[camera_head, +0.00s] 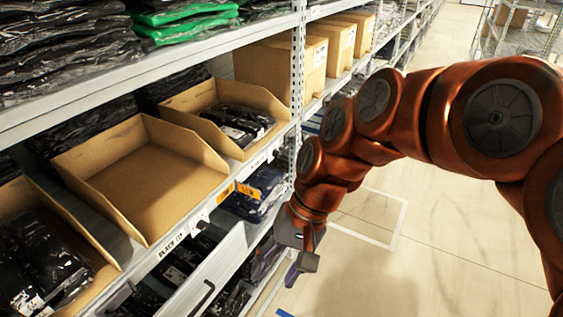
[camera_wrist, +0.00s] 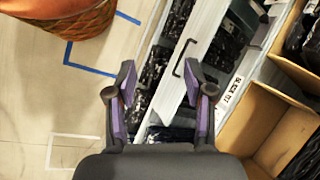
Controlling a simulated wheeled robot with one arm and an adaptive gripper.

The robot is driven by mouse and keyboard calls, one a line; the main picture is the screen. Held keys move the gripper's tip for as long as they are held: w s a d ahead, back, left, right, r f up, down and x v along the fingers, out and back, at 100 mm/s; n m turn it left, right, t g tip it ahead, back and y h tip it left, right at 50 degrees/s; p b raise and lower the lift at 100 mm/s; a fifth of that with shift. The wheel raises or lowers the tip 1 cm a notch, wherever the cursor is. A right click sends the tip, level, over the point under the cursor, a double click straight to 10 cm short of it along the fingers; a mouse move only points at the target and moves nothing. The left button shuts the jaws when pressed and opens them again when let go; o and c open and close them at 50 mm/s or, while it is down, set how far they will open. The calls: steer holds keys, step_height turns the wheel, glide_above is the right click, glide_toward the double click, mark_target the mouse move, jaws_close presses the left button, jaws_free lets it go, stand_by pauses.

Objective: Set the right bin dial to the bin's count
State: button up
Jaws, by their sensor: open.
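Three open cardboard bins stand on the middle shelf in the head view. The right bin (camera_head: 182,103) holds black bagged garments (camera_head: 238,124). The middle bin (camera_head: 150,180) is empty. The left bin (camera_head: 107,273) holds black bagged garments. My gripper (camera_head: 299,257) hangs in the aisle, right of the shelf front and below the bins. In the wrist view my gripper (camera_wrist: 160,68) is open, with nothing between its purple-padded fingers.
A pale panel with a black handle (camera_head: 204,298) sits below the shelf edge; the handle also shows in the wrist view (camera_wrist: 182,58). Bagged garments (camera_head: 185,16) fill the upper shelf. Closed cartons (camera_head: 312,62) stand farther along. The aisle floor (camera_head: 440,225) is clear.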

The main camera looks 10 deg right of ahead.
steer(key=w+a+m+t+y+b, duration=0.2)
steer(key=w+m+y+b, duration=0.25)
steer(key=w, duration=0.85)
steer(key=w+a+m+t+y+b, duration=0.1)
steer(key=w+a+m+y+b, duration=0.3)
steer(key=w, duration=0.8)
steer(key=m+t+b, duration=0.4)
steer(key=m+t, duration=0.7)
steer(key=m, duration=0.4)
glide_toward(279, 155)
steer(key=shift+x, duration=4.45)
steer(key=shift+s, duration=0.1)
steer(key=shift+n, duration=0.25)
jaws_close()
